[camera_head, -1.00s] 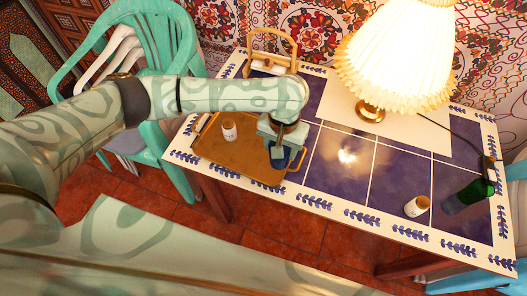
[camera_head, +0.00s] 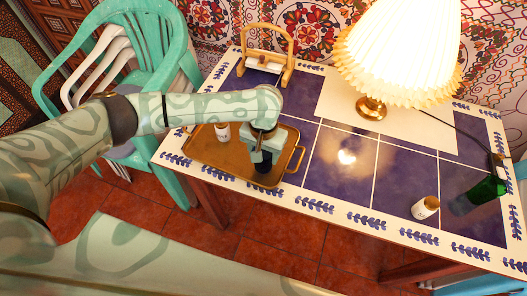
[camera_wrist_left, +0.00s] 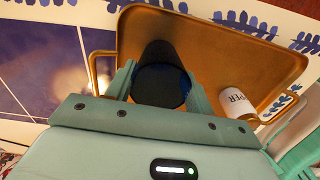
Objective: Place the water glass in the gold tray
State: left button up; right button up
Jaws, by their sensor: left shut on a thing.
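The gold tray (camera_head: 212,165) lies on the left end of the tiled table; it also shows in the left wrist view (camera_wrist_left: 205,42). My left gripper (camera_head: 262,154) is over the right part of the tray. It is shut on the dark blue water glass (camera_head: 263,166), which looks upright between the fingers in the left wrist view (camera_wrist_left: 160,82). The glass is inside the tray's outline, near the right handle. I cannot tell whether its base touches the tray floor. The gripper hides part of the glass in the head view. My right gripper is not in view.
A white labelled shaker (camera_head: 222,133) stands in the tray, left of the glass. A wooden holder (camera_head: 268,62), a lit lamp (camera_head: 398,55), another shaker (camera_head: 425,207) and a green bottle (camera_head: 487,190) are also on the table. The middle tiles (camera_head: 340,165) are clear.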

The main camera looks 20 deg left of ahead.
pick_arm(q)
jog(key=o, duration=1.1)
jog(key=shift+f, duration=0.1)
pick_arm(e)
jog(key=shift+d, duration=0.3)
pick_arm(q)
notch_tip(320, 180, up, 12)
jog(key=p, duration=0.5)
jog(key=shift+p, duration=0.35)
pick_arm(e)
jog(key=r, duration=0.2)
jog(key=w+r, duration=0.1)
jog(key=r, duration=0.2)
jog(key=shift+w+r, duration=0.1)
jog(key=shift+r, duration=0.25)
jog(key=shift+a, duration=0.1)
